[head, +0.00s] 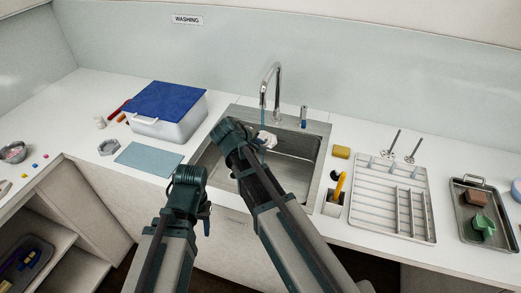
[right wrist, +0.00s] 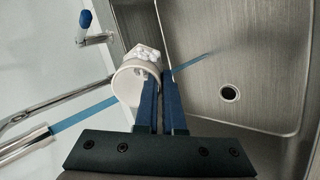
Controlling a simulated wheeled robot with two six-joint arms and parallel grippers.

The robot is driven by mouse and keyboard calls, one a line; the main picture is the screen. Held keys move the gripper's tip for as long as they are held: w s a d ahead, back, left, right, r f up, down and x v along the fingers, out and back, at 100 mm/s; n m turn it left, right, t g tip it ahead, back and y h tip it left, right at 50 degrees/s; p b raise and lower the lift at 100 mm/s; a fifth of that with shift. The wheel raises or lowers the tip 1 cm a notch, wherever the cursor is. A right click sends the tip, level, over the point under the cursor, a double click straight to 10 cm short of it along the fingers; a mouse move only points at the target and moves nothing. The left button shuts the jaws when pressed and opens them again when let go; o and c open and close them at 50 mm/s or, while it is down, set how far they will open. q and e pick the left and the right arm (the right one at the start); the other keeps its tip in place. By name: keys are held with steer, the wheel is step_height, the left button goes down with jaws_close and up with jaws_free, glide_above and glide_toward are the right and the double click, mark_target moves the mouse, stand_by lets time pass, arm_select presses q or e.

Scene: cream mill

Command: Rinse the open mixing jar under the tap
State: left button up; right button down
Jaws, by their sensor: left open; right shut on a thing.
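The white mixing jar (head: 266,139) is over the sink basin, below the tap (head: 274,82). My right gripper (head: 258,142) is shut on it. In the right wrist view the jar (right wrist: 128,82) sits at the tips of the closed blue fingers (right wrist: 160,82), with pale lumps at one end. A blue water stream (right wrist: 85,115) runs from the spout (right wrist: 25,143) to the jar, and a thin blue streak continues past it. How much of the jar's inside is wetted cannot be told. My left gripper (head: 205,217) is open and empty in front of the counter, left of the sink.
The steel sink (head: 318,150) has a blue-marked tap lever (head: 303,117) at its back right. A blue-lidded box (head: 165,100) and a blue mat (head: 149,159) lie left. A sponge (head: 341,152), brush holder (head: 333,203), drying rack (head: 388,225) and tray (head: 487,240) stand right.

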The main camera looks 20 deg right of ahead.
mark_target(266, 141)
steer(key=shift+w+d+f, duration=0.15)
steer(key=shift+w, duration=0.55)
steer(key=shift+w+d+f, duration=0.15)
steer(key=shift+w, duration=0.5)
steer(key=shift+d, duration=0.1)
steer(key=shift+s+d, duration=0.15)
steer(key=shift+d, duration=0.35)
steer(key=shift+s, duration=0.15)
steer(key=s+a, duration=0.1)
steer(key=s, duration=0.6)
steer(key=shift+s+a, duration=0.25)
steer(key=shift+a, duration=0.05)
steer(key=shift+r, duration=0.1)
stand_by(1.2)
steer(key=s+a+r+p, duration=0.1)
steer(key=s+r+p, duration=0.2)
steer(key=s+r, duration=0.1)
steer(key=shift+s+p, duration=0.3)
steer(key=shift+s, duration=0.15)
